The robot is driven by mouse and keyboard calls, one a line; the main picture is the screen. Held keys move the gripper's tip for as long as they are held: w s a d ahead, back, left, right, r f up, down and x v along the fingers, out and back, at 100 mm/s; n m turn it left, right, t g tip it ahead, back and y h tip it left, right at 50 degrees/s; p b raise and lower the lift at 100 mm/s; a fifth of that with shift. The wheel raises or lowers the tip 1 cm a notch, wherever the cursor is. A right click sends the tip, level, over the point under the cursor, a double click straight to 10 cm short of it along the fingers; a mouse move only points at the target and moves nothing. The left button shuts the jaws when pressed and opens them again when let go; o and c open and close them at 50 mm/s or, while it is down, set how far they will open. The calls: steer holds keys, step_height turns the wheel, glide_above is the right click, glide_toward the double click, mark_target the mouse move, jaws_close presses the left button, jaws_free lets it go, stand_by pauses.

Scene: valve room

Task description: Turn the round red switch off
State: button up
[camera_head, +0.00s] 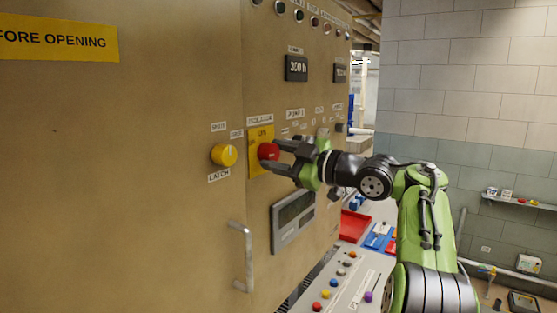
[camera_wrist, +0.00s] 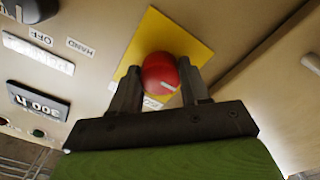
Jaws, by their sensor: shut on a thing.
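The round red switch (camera_head: 267,151) sits on a yellow plate (camera_head: 256,162) on the tan cabinet's front. It also shows in the wrist view (camera_wrist: 160,72), with a pale mark on its face. My gripper (camera_head: 272,154) reaches in from the right, its fingers on either side of the red switch. In the wrist view my gripper (camera_wrist: 158,84) is shut on the switch. The ends of the fingers are partly hidden beside the knob.
A yellow knob (camera_head: 223,155) is left of the red switch. A grey panel (camera_head: 293,219) and a metal handle (camera_head: 243,256) are below. A console with coloured buttons (camera_head: 345,281) stands low in front. A block wall (camera_head: 470,90) is at right.

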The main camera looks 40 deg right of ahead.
stand_by(0.5)
steer(key=o, duration=1.1)
steer(key=shift+c, duration=0.2)
steer(key=b+v, duration=0.1)
steer(key=v, duration=1.4)
steer(key=shift+s+d, duration=0.15)
steer(key=shift+s, duration=0.2)
